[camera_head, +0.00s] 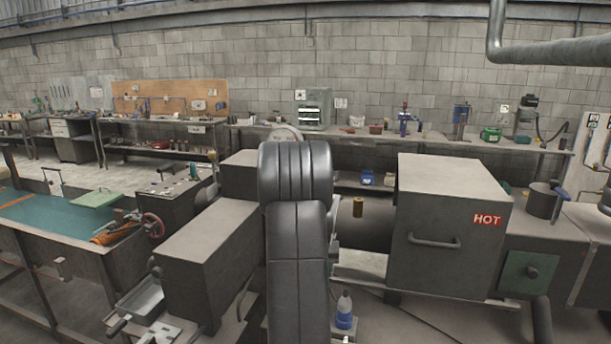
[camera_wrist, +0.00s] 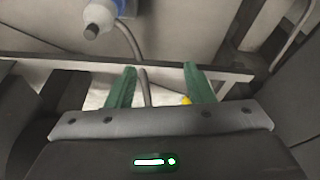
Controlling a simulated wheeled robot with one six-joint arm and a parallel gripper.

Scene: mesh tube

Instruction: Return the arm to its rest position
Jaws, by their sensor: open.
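My arm rises in the middle of the head view as black padded links. It hides what lies behind it, and my gripper is out of sight there. In the wrist view my gripper (camera_wrist: 160,85) shows as two green fingers standing well apart. It is open, with no object held between the fingers. A grey cable or tube passes behind the gap between them. A white surface and a small yellow spot show beyond the fingers.
A grey box marked HOT (camera_head: 448,225) with a handle stands right of my arm. A long grey housing (camera_head: 205,255) stands left. A bottle with a blue label (camera_head: 344,311) is low beside my arm; a similar bottle (camera_wrist: 100,15) shows in the wrist view. A workbench (camera_head: 440,142) lines the back wall.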

